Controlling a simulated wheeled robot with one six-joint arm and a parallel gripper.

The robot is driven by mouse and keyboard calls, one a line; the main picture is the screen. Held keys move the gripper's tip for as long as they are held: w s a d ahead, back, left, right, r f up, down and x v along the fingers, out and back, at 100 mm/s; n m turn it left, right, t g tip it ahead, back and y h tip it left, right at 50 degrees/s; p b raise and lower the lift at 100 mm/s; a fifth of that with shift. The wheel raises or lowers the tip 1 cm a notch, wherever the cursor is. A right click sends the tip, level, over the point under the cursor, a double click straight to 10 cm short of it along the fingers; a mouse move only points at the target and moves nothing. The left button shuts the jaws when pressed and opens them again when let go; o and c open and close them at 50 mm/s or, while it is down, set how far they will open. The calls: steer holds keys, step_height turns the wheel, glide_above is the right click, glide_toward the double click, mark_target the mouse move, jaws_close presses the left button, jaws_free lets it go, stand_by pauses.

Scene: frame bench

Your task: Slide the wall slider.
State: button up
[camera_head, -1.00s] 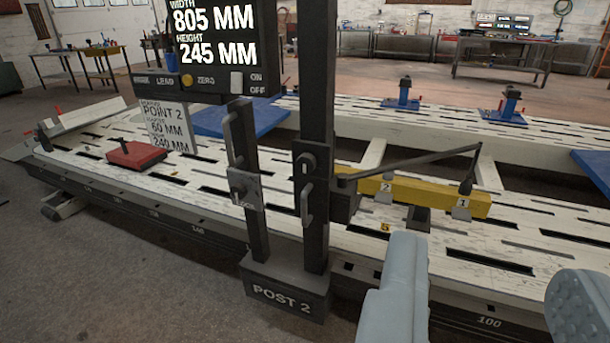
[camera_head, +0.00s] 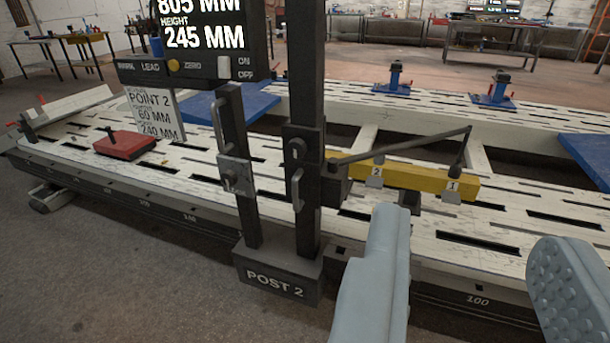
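No part is plainly marked as a wall slider. Two dark upright posts rise from a base labelled POST 2 (camera_head: 278,284). The left post carries a grey sliding block (camera_head: 238,177) and a handle. The right post carries a dark carriage (camera_head: 298,160) with a knob and a handle; a thin arm (camera_head: 400,148) reaches right from it over a yellow bar (camera_head: 415,177). A display box (camera_head: 195,68) at upper left has a pale ON/OFF switch (camera_head: 223,67). My gripper (camera_head: 478,235) is open and empty in the lower right, its fingers wide apart, right of the posts.
A long white slotted bench (camera_head: 80,158) runs behind the posts. On it are a red block (camera_head: 124,145) and a blue plate (camera_head: 238,108). A sign reading POINT 2 (camera_head: 150,115) hangs below the display. Blue clamps (camera_head: 494,90) stand on the far rail. Grey floor (camera_head: 120,260) at front left is clear.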

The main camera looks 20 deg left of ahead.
mark_target(294, 194)
steer(key=shift+o, duration=0.2)
steer(key=w+a+f+y, duration=0.1)
steer(key=w+a+f, duration=0.2)
steer(key=w+f, duration=0.35)
steer(key=w+a+f+n+y, duration=0.1)
steer(key=w+a+f, duration=0.2)
steer(key=w, duration=0.6)
steer(key=w+a+f, duration=0.4)
steer(key=w, duration=0.3)
steer(key=w+a+f, duration=0.3)
steer(key=a+f, duration=0.1)
steer(key=f, duration=0.4)
steer(key=w+a+f, duration=0.3)
steer(key=a+f, duration=0.1)
steer(key=f, duration=0.4)
steer(key=w+a+f, duration=0.3)
steer(key=a+f, duration=0.1)
steer(key=f, duration=0.4)
steer(key=shift+n+y, duration=0.4)
steer(key=w+a, duration=0.1)
steer(key=w, duration=1)
steer(key=w+a, duration=0.1)
steer(key=w, duration=0.5)
steer(key=shift+a+f, duration=0.15)
steer(key=shift+a, duration=0.2)
steer(key=shift+c, duration=0.5)
jaws_close()
